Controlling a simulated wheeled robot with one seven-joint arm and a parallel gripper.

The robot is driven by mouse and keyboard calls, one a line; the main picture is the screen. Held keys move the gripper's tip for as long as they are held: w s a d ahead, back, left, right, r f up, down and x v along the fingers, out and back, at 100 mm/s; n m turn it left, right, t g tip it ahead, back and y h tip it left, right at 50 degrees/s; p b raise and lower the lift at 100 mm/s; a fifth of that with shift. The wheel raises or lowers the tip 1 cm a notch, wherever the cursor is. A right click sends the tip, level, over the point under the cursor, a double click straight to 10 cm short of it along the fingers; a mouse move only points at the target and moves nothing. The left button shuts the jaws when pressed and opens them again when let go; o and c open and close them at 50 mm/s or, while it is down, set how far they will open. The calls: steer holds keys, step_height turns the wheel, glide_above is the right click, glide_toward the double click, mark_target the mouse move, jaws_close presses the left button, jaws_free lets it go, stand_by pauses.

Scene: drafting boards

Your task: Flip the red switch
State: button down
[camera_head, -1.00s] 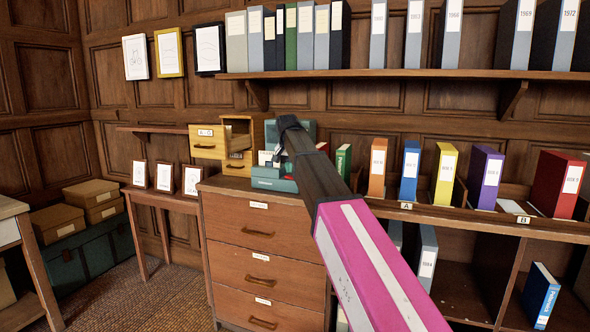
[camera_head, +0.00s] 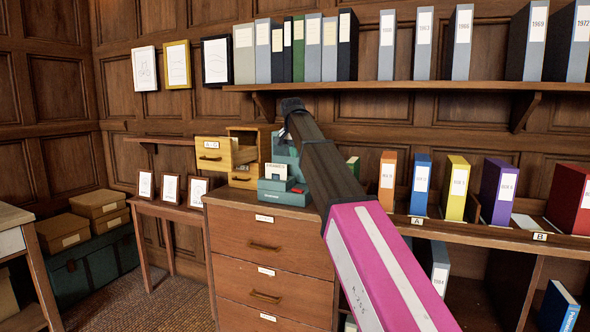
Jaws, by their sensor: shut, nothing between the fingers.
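A small red part (camera_head: 298,190), which looks like the red switch, shows on a teal box-like device (camera_head: 285,196) on top of the wooden drawer cabinet. It is too small to tell which way it is set. My gripper (camera_head: 291,106) is shut and empty at the end of my dark and magenta arm. In the picture it lies above the device and apart from the red part. My arm hides some of what is behind and right of the device.
An open wooden card drawer (camera_head: 226,154) juts out left of the device. Coloured binders (camera_head: 457,190) stand to the right on the shelf. A long upper shelf (camera_head: 420,86) with grey binders runs above. Framed pictures (camera_head: 171,189) stand on a side table at left.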

mark_target(295, 189)
steer(key=x, duration=0.8)
steer(key=s+x, duration=0.1)
steer(key=x, duration=0.3)
steer(key=shift+w+a+f, duration=0.1)
steer(key=shift+a+f, duration=0.1)
steer(key=shift+a, duration=0.05)
steer(key=shift+a+f, duration=0.1)
steer(key=shift+f, duration=0.4)
steer(key=shift+w+a+f, duration=0.1)
steer(key=shift+a+f, duration=0.1)
steer(key=shift+f, duration=0.2)
steer(key=shift+d+r, duration=0.1)
steer(key=shift+d, duration=0.05)
steer(key=shift+s+d+r, duration=0.2)
steer(key=shift+s+d, duration=0.1)
steer(key=shift+d, duration=0.35)
steer(key=shift+r, duration=0.1)
